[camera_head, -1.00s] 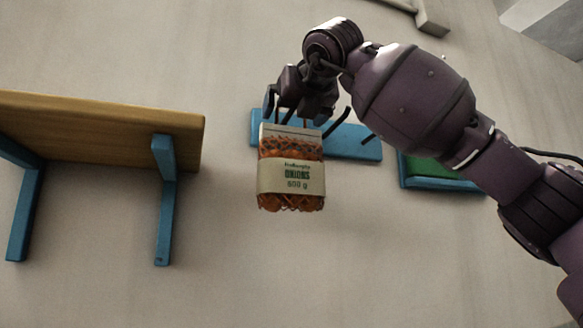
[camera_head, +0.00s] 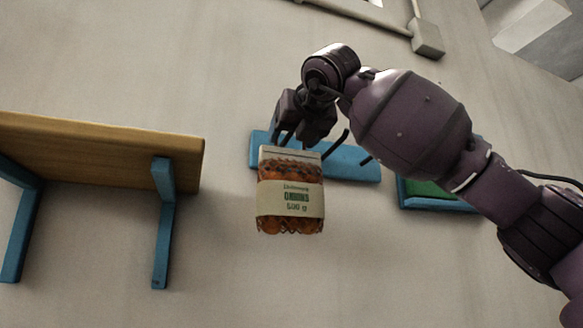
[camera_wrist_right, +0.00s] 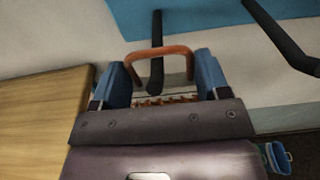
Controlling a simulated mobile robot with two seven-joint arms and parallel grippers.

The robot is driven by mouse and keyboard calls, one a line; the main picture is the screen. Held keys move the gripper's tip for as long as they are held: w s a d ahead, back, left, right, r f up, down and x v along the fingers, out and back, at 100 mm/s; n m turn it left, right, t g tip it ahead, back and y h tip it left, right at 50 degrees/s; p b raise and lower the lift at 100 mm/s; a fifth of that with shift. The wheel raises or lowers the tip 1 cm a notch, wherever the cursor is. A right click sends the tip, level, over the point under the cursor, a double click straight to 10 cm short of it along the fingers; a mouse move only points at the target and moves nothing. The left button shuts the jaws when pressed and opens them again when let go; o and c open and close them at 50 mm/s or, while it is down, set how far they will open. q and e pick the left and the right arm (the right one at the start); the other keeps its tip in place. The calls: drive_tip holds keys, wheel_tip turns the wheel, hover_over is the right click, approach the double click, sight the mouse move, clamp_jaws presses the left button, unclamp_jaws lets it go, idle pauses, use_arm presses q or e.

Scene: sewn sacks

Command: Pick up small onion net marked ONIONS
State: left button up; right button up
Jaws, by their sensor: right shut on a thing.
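The small onion net (camera_head: 290,190) hangs upright below my right gripper (camera_head: 298,138) in the head view. It has orange contents, a pale top strip and a cream label reading ONIONS and 500 g. In the right wrist view, an orange-brown handle loop (camera_wrist_right: 160,52) shows between the blue finger pads of the right gripper (camera_wrist_right: 160,78). The net's pale top and a little mesh (camera_wrist_right: 168,99) show below the loop. The gripper is shut on the net at its top; the exact contact is partly hidden. My left gripper is not in view.
A wooden-topped bench or table (camera_head: 90,150) with blue legs is at the left. A blue board (camera_head: 345,163) is behind the net, and a blue-edged green thing (camera_head: 425,190) is partly behind my arm. A small blue-green thing (camera_wrist_right: 275,157) shows low in the wrist view.

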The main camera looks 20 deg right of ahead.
drive_tip(key=shift+r, duration=0.25)
